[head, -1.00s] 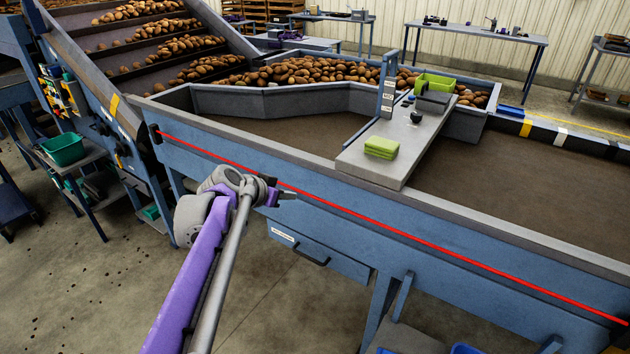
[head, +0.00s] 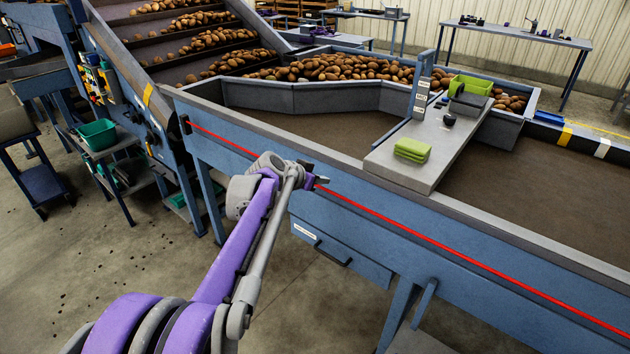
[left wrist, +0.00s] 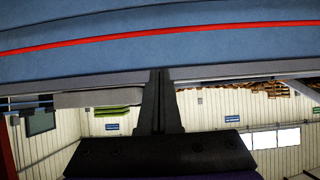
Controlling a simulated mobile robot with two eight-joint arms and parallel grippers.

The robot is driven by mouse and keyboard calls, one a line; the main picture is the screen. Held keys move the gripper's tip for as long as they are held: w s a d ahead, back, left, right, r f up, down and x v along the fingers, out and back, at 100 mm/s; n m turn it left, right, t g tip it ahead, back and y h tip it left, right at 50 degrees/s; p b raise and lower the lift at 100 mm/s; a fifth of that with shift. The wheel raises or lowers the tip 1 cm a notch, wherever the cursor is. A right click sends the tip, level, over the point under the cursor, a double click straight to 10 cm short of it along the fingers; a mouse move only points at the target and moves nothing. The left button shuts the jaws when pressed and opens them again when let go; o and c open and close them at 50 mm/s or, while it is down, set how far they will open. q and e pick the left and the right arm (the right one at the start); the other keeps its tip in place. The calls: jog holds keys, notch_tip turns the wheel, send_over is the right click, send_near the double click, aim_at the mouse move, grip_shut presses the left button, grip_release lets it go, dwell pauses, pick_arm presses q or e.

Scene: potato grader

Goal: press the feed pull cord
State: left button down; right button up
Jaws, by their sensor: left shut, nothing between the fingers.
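The red feed pull cord (head: 430,238) runs along the blue side of the grader (head: 365,215), sloping down to the right in the head view. It also crosses the top of the left wrist view (left wrist: 100,41). My left gripper (head: 326,180) is shut and empty, with its tips in front of the cord in the head view. In the left wrist view the closed fingers (left wrist: 160,75) point toward the blue panel, with the tips below the cord in the picture. I cannot tell whether they touch it. My right gripper is not in view.
A drawer (head: 340,250) hangs below the panel. Potatoes (head: 350,68) lie behind the belt. A cart with a teal bin (head: 97,134) stands at left.

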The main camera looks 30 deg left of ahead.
aim_at(336, 195)
pick_arm(q)
jog(key=w+f, duration=0.4)
jog(key=f, duration=0.2)
jog(key=shift+w+d+f, duration=0.15)
jog(key=shift+w+f, duration=0.05)
jog(key=shift+w, duration=0.05)
